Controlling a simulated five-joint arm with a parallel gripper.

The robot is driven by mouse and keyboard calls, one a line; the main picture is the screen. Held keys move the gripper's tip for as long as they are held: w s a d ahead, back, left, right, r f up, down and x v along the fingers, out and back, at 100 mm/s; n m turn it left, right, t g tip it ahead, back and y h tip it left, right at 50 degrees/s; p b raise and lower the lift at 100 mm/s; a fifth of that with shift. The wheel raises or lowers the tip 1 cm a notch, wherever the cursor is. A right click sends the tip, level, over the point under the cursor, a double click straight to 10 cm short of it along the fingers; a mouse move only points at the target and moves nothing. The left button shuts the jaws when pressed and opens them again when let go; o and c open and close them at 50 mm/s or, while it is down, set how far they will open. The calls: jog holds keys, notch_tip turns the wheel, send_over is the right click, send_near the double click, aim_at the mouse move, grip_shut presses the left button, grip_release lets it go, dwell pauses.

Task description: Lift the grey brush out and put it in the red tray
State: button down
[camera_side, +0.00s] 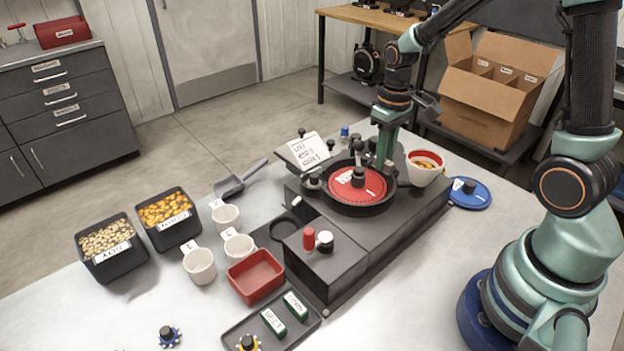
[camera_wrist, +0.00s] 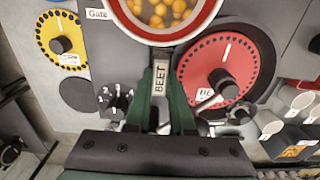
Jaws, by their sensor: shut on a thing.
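My gripper (camera_side: 386,160) reaches down at the far right of the black seed meter (camera_side: 345,255), between the red disc and the seed bowl. In the wrist view its green fingers (camera_wrist: 160,118) are shut on the grey brush (camera_wrist: 159,82), a narrow piece marked BEET. In the side view the fingers hide the brush. I cannot tell whether it is clear of its seat. The small red tray (camera_side: 262,291) is empty and sits on the table left of the meter, well away from my gripper.
A white, red-rimmed seed bowl (camera_side: 420,177) stands close right of my gripper. The red disc (camera_side: 370,187) with its black knob is close left. White cups (camera_side: 199,266) and black seed bins (camera_side: 110,262) stand left of the red tray. A dark tray (camera_side: 250,325) holds green blocks.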

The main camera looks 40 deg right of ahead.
jog(key=shift+r, duration=0.15)
jog(key=shift+r, duration=1.4)
jog(key=shift+r, duration=1.75)
